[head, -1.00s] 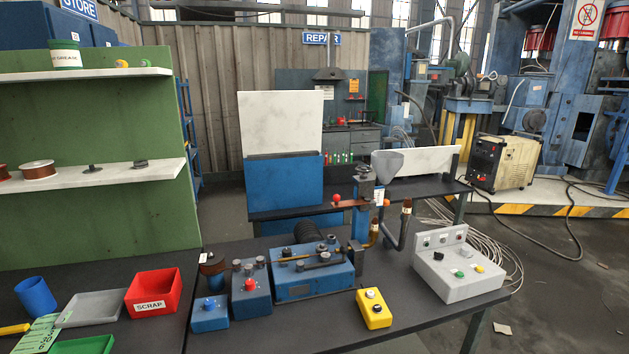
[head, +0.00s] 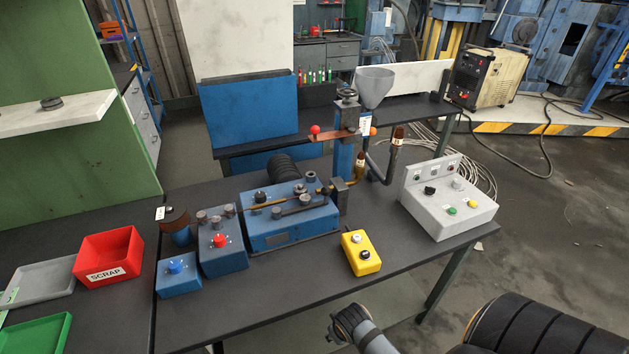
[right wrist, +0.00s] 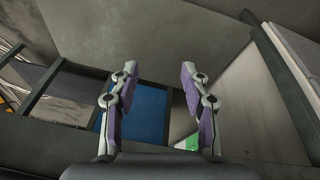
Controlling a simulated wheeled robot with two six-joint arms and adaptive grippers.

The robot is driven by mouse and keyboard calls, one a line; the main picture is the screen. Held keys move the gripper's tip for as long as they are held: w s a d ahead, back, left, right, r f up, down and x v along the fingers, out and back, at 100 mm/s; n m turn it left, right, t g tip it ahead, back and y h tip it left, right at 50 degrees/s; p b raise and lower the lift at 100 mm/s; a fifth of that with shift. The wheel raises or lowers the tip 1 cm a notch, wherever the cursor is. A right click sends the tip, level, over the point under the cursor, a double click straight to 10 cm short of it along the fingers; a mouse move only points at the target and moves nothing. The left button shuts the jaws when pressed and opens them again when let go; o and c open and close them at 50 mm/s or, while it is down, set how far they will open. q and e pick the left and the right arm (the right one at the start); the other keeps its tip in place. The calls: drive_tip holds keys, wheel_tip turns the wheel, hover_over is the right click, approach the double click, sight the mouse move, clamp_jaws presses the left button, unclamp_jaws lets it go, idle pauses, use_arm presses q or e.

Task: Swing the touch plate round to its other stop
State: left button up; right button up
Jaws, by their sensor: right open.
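The touch plate appears to be the flat copper-coloured plate (head: 333,136) on the blue upright post (head: 343,165). It sticks out to the left of the post, with a red ball (head: 315,130) at its left end. An orange ball (head: 373,131) shows just right of the post. The stops are too small to tell apart. Parts of my right arm show low in the head view, well in front of the post. My left gripper is out of view.
A grey funnel (head: 375,83) stands right of the post above dark bent pipes. Blue machine boxes (head: 290,222) sit left of it. A yellow button box (head: 361,253) and a grey control box (head: 447,208) stand in front and right. The front table strip is clear.

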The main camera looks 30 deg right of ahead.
wheel_tip(320, 180, up, 15)
drive_tip(key=a+t, duration=0.1)
drive_tip(key=w+d+r+m+t+h, duration=0.25)
drive_tip(key=w+d+r, duration=0.2)
drive_tip(key=w, duration=0.45)
drive_tip(key=w+d+r+m+t+h, duration=0.25)
drive_tip(key=w+r, duration=0.35)
drive_tip(key=w, duration=0.3)
drive_tip(key=w+d+r+m+t+h, duration=0.1)
drive_tip(key=w+d+r+t, duration=0.1)
drive_tip(key=w+r, duration=0.3)
drive_tip(key=w+d+r+m+t+h, duration=0.1)
drive_tip(key=w+r+t+h, duration=0.1)
drive_tip(key=w+r, duration=0.4)
wheel_tip(320, 180, up, 6)
drive_tip(key=shift+d+f+t+h, duration=0.1)
drive_tip(key=shift+d+t+h, duration=0.25)
drive_tip(key=shift+t, duration=0.55)
